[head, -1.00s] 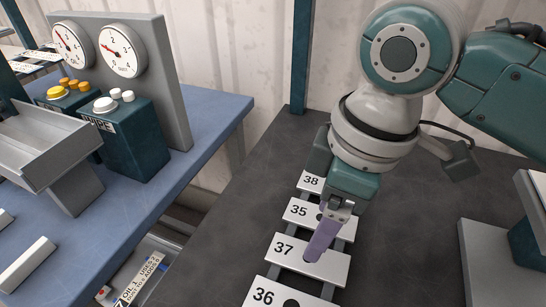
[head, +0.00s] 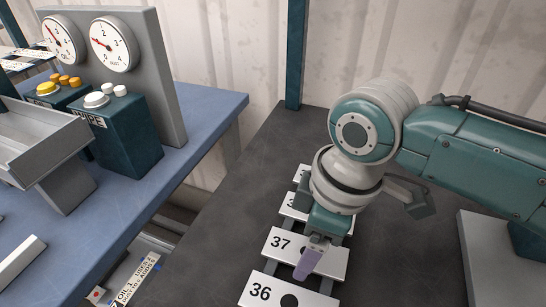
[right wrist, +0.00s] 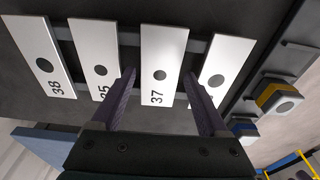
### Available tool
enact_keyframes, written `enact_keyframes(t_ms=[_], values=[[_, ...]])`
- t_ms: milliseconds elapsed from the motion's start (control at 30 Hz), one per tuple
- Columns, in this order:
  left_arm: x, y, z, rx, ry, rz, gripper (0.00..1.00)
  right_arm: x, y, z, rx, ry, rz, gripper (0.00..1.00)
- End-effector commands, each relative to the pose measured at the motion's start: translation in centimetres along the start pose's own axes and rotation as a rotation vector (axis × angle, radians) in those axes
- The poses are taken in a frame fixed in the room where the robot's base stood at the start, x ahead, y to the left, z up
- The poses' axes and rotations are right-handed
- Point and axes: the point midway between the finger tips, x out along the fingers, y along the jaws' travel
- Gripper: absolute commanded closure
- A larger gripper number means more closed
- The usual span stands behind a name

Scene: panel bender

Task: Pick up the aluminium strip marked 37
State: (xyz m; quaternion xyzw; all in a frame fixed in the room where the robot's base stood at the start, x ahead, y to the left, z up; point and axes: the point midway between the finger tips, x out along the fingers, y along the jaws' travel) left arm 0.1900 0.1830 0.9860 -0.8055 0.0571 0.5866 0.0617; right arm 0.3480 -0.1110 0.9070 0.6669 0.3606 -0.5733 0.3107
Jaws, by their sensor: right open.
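The aluminium strip marked 37 (head: 291,247) is a pale flat plate with a dark hole, lying across a rack of two dark rails. It also shows in the right wrist view (right wrist: 166,42), between strips 35 (right wrist: 95,45) and 36 (right wrist: 228,60). My right gripper (head: 307,266) is over the right part of strip 37. In the right wrist view its two purple fingers (right wrist: 161,100) are apart, one on each side of strip 37, with nothing held. I cannot tell how far the fingertips are above the rack. My left gripper is not in view.
Strip 38 (right wrist: 42,62) lies at the far end of the row. Strip 36 overlaps one finger's line of sight. A grey block (head: 490,260) stands at the right. A blue bench (head: 205,120) with gauges is at the left. Dark tabletop left of the rack is clear.

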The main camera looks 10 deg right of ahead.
Motion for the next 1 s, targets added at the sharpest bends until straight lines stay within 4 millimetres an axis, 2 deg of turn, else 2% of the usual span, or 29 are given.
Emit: enact_keyframes(t_ms=[633,1000], values=[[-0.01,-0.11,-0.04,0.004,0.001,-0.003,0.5,0.48,-0.02,0.08,0.0,0.0,0.0,0.22],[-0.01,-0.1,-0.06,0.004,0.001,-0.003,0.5,0.47,-0.01,0.09,0.0,0.0,0.0,0.64]])
